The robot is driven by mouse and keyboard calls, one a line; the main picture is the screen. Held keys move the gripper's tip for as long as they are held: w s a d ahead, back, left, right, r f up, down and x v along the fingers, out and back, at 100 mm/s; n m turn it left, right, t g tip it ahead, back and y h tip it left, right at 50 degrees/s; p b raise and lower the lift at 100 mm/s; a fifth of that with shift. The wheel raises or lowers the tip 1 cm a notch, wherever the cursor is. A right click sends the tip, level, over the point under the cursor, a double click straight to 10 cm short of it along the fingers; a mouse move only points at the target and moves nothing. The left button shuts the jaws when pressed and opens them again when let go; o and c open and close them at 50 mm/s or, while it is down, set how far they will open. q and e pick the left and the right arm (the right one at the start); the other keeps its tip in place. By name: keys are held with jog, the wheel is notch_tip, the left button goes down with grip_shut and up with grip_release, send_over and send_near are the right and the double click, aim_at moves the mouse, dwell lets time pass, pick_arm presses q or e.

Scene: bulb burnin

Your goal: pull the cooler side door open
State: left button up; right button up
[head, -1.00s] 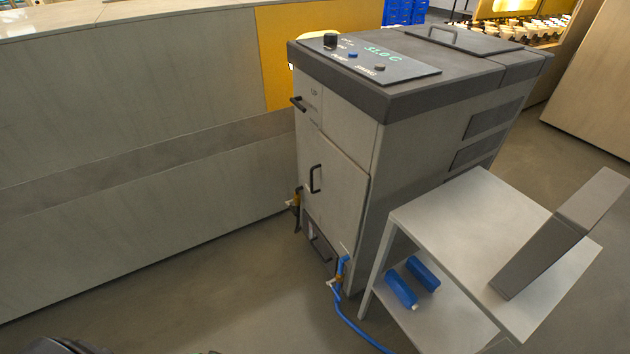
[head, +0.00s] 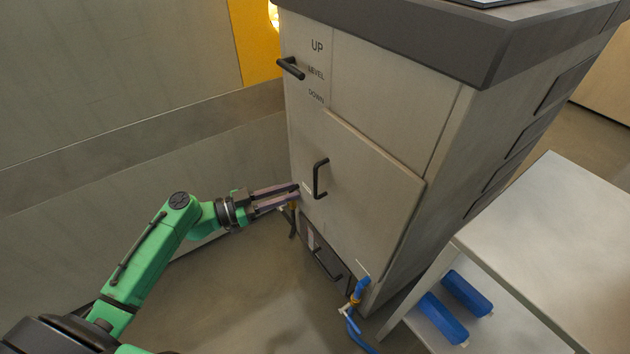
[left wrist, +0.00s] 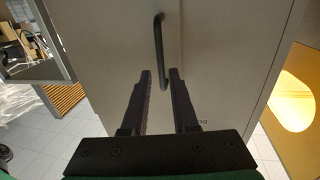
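The cooler (head: 385,110) is a grey cabinet with a dark top. The door has a black vertical bar handle (head: 320,178), which also shows in the left wrist view (left wrist: 160,50). My left gripper (head: 297,192) is open and empty, just left of and slightly below the handle in the head view. In the left wrist view its two dark fingers (left wrist: 161,75) are apart, with the handle's lower end beyond and between their tips. My right gripper is not in view.
A black lever (head: 291,68) sticks out above the door. Below it are a small drawer handle (head: 325,265) and a blue hose valve (head: 359,288). A grey wall panel (head: 120,70) borders the left.

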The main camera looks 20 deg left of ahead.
aim_at(316, 196)
pick_arm(q)
jog(key=x, duration=0.8)
jog(key=shift+f+p, duration=0.1)
jog(key=shift+p, duration=0.2)
jog(key=shift+s, duration=0.1)
grip_shut()
dwell(0.6)
